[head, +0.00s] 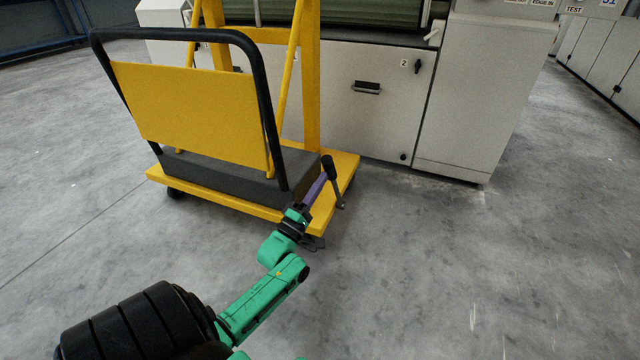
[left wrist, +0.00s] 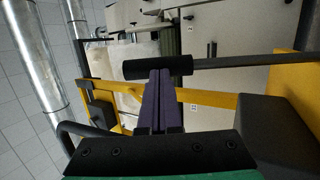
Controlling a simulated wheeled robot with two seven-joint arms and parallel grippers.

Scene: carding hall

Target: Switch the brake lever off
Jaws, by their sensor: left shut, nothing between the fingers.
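The brake lever (head: 329,168) stands at the front right corner of the yellow trolley, a grey rod with a black grip, tilted so the grip is uppermost. In the left wrist view the lever's black grip (left wrist: 143,68) lies across the picture, its rod running off to the right. My left gripper (head: 321,179) has purple fingers, shut and empty, with their tips right at the grip. The fingers also show in the left wrist view (left wrist: 161,76), ending at the grip's near side. I cannot tell whether they touch it. My right gripper is not in view.
The yellow trolley (head: 340,178) carries a dark grey block (head: 215,183), a yellow panel and a black push handle (head: 268,120). A pale machine cabinet (head: 470,100) stands close behind it. The grey floor to the right and in front is clear.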

